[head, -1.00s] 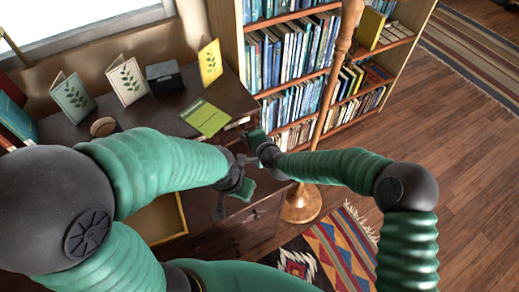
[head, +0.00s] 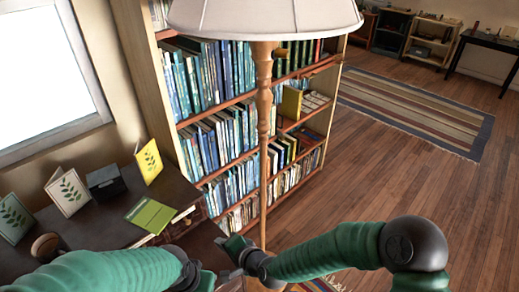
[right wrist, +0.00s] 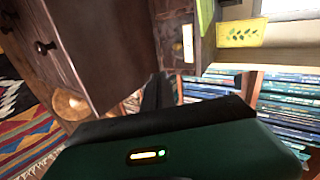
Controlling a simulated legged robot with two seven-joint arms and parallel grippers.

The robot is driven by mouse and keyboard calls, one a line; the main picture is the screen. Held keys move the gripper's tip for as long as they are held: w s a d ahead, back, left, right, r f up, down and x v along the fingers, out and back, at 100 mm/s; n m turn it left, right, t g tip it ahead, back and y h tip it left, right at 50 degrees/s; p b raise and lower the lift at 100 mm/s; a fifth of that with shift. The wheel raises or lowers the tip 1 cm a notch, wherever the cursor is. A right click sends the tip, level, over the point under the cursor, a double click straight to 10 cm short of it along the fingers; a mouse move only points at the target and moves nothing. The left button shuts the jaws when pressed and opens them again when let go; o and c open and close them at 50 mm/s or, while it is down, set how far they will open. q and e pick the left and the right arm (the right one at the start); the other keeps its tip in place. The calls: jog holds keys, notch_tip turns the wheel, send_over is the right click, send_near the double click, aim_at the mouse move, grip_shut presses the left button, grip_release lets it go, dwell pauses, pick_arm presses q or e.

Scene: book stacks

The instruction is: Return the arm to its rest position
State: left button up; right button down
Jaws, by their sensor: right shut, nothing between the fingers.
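My right arm (head: 330,252) comes in from the lower right, its green sleeve bent at a dark elbow. My right gripper (head: 236,249) is shut and empty, in front of the desk's right end. In the right wrist view its dark fingers (right wrist: 157,94) are together beside the brown desk side. My left arm (head: 110,270) comes in from the lower left. My left gripper (head: 205,278) is close to the right one, low in the picture, and its fingers are too hidden to judge.
A floor lamp with a wooden pole (head: 264,120) stands just beyond my right gripper, before a full bookcase (head: 172,125). The desk (head: 100,222) holds cards, a dark box (head: 104,184) and a green booklet (head: 150,215). Wooden floor (head: 400,175) is open to the right.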

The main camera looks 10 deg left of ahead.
jog(key=s+d+r+n+g+h+p, duration=0.1)
jog(key=s+d, duration=0.4)
jog(key=d, duration=0.7)
jog(key=s+d+r+n+g+h+p, duration=0.1)
jog(key=s+d+h, duration=0.4)
jog(key=d, duration=0.8)
jog(key=s+d+r+n+g+h+p, duration=0.1)
jog(key=s+d+r+n+g+h, duration=0.1)
jog(key=d, duration=1)
notch_tip(320, 180, up, 2)
jog(key=s+n+h, duration=0.1)
jog(key=s+n, duration=0.1)
jog(key=s, duration=0.1)
jog(key=shift+d+n, duration=0.2)
jog(key=shift+n, duration=0.2)
jog(key=shift+a+r, duration=0.2)
jog(key=shift+a, duration=0.1)
jog(key=shift+d, duration=0.15)
